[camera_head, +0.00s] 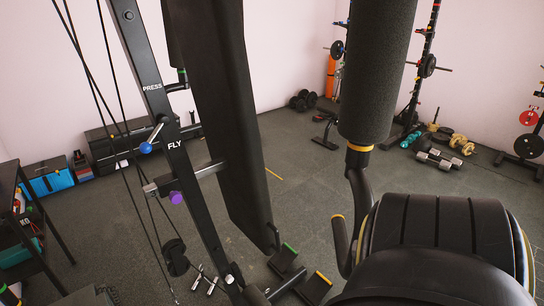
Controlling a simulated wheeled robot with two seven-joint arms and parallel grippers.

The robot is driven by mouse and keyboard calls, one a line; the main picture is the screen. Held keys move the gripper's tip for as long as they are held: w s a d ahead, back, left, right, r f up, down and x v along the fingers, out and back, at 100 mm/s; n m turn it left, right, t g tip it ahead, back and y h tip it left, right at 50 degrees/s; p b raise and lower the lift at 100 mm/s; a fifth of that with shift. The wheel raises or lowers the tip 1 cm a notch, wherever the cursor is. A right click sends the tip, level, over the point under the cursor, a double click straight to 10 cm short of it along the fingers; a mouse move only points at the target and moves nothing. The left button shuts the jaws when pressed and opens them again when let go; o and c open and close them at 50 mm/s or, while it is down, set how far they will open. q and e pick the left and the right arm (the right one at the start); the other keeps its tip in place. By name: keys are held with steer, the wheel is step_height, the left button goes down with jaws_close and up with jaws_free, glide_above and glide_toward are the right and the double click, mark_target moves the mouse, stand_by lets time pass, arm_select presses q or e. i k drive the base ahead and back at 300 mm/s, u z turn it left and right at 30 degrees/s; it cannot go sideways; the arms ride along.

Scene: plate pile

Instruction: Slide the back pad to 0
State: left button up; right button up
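The black back pad (225,110) stands steeply tilted left of centre, running from the top edge down towards the floor. Beside it on the left is a dark metal upright (150,85) lettered PRESS and FLY. A lever with a blue knob (146,148) sits on the upright near FLY. A purple knob (176,197) is lower, by a crossbar that reaches to the pad's back. I see no 0 mark or scale. Neither of my grippers can be made out in this view.
A black foam roller (376,70) hangs at right centre, above a large black rounded part (440,230). Cables run at the left, near a dark shelf (30,225). Dumbbells (438,159) and weight racks stand at the back right. Grey floor (310,190) is open between.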

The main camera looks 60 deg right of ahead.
mark_target(211, 41)
steer(key=k, duration=0.3)
steer(key=z, duration=0.95)
